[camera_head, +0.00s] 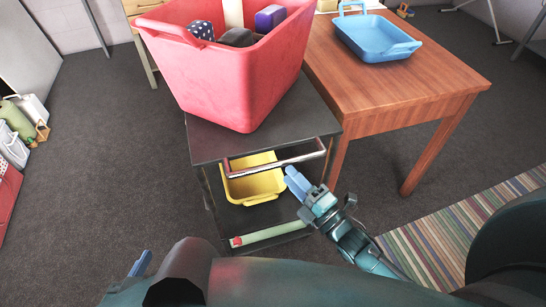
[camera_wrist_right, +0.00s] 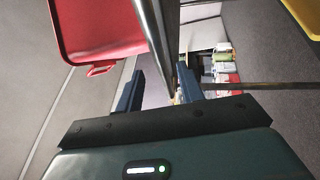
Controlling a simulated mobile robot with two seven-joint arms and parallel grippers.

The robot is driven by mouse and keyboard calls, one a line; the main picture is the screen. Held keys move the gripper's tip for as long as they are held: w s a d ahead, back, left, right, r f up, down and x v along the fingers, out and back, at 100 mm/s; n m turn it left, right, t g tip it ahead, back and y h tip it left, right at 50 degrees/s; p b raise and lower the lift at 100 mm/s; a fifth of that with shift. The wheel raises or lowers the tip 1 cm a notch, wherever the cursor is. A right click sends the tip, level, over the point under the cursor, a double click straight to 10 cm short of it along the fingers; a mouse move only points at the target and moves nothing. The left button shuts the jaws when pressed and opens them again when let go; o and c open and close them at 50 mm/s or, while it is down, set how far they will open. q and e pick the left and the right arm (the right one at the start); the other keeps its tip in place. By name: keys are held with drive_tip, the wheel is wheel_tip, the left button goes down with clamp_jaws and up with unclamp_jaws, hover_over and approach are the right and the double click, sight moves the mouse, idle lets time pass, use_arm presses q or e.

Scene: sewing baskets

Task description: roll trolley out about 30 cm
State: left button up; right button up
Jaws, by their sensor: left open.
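The black trolley (camera_head: 215,145) stands in front of me, left of the wooden table. Its metal handle bar (camera_head: 275,163) with red ends runs across its near side, below the top. My right gripper (camera_head: 293,176) is just below the right part of the bar. In the right wrist view the bar (camera_wrist_right: 153,35) runs between the two open fingers (camera_wrist_right: 160,72), with a gap to the left finger; whether it touches the right finger is unclear. My left gripper (camera_head: 141,264) is low at the left, away from the trolley, mostly hidden by my arm.
A red basket (camera_head: 205,85) with sewing things stands on the trolley top. A yellow bin (camera_head: 255,187) sits on a lower shelf, a green roll (camera_head: 270,233) below. The wooden table (camera_head: 420,80) holds a blue tray (camera_head: 375,45).

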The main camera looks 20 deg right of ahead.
drive_tip(key=x, duration=0.7)
drive_tip(key=shift+w+a, duration=0.15)
drive_tip(key=shift+w, duration=0.1)
drive_tip(key=shift+c, duration=0.4)
drive_tip(key=c, duration=0.5)
drive_tip(key=shift+r, duration=0.25)
clamp_jaws()
